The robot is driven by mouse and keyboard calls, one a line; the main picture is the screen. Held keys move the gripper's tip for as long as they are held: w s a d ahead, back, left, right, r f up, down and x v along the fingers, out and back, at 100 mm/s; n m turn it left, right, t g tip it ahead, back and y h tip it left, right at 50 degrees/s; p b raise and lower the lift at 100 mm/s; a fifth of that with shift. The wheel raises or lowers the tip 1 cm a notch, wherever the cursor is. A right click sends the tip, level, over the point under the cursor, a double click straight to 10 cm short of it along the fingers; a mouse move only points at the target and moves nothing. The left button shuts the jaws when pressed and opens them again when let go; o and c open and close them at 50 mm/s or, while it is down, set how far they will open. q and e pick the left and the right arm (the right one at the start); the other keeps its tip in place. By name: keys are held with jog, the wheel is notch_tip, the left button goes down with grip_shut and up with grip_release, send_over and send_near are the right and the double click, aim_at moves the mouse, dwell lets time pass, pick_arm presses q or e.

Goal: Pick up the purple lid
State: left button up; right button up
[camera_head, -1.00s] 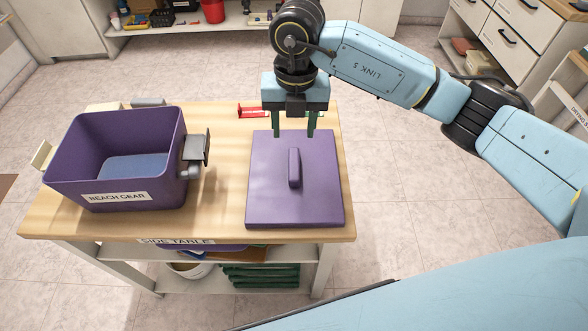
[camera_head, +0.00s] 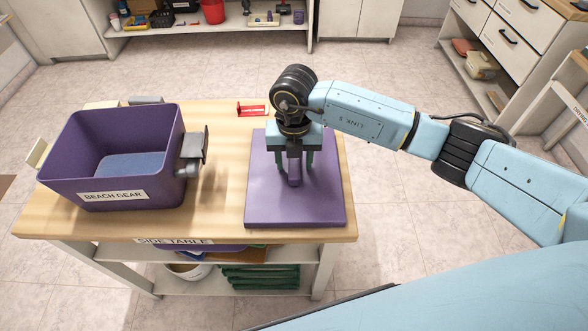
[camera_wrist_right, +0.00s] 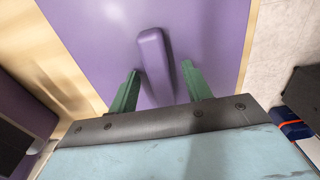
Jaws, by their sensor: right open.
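The purple lid (camera_head: 318,207) lies flat on the right part of the wooden side table, with a raised bar handle (camera_head: 294,173) in its middle. My right gripper (camera_head: 294,170) is over the lid, pointing down, with its green fingers on either side of the handle. In the right wrist view the handle (camera_wrist_right: 155,65) stands between the two spread fingertips (camera_wrist_right: 160,80), with a gap on each side. The gripper is open and holds nothing. The lid's far part is partly hidden by my wrist. My left gripper does not show.
A purple bin (camera_head: 125,194) labelled "BEACH GEAR" stands on the left of the side table (camera_head: 218,215), with a latch (camera_head: 192,150) on its right side. A small red object (camera_head: 252,109) lies at the table's back edge. Bare tabletop separates bin and lid.

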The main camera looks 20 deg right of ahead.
jog(key=shift+f, duration=0.2)
grip_shut()
jog(key=shift+r, duration=0.1)
